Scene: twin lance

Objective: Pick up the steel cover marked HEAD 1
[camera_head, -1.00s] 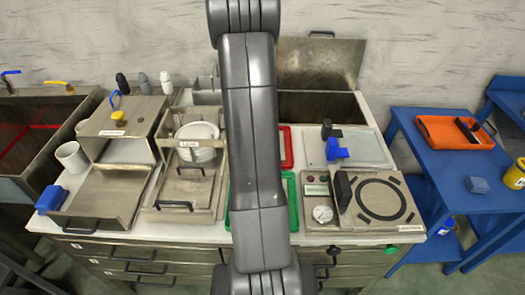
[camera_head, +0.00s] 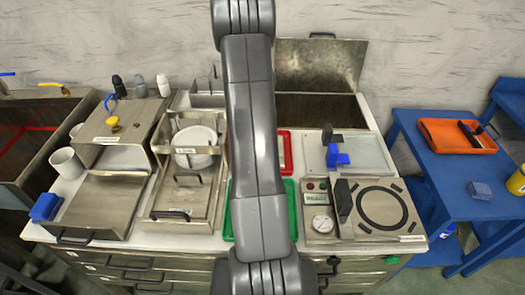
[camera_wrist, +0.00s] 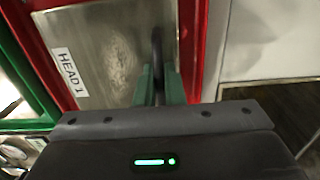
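The steel cover (camera_wrist: 105,30) lies inside a red tray in the wrist view, with a white HEAD 1 label (camera_wrist: 69,78) at its left. A dark upright handle (camera_wrist: 157,45) stands on it near the right side. My gripper (camera_wrist: 158,80) is at this handle, with one greenish finger on either side of it. The handle fills most of the narrow gap, and I cannot tell whether the fingers press on it. In the head view my arm hides the gripper and most of the cover.
The red tray's rim (camera_wrist: 190,35) runs close to the right of my fingers. A green tray (camera_head: 291,200) stands in front of the red tray (camera_head: 290,143). A gauge panel (camera_head: 319,222) and a plate with a black ring (camera_head: 362,187) stand to the right.

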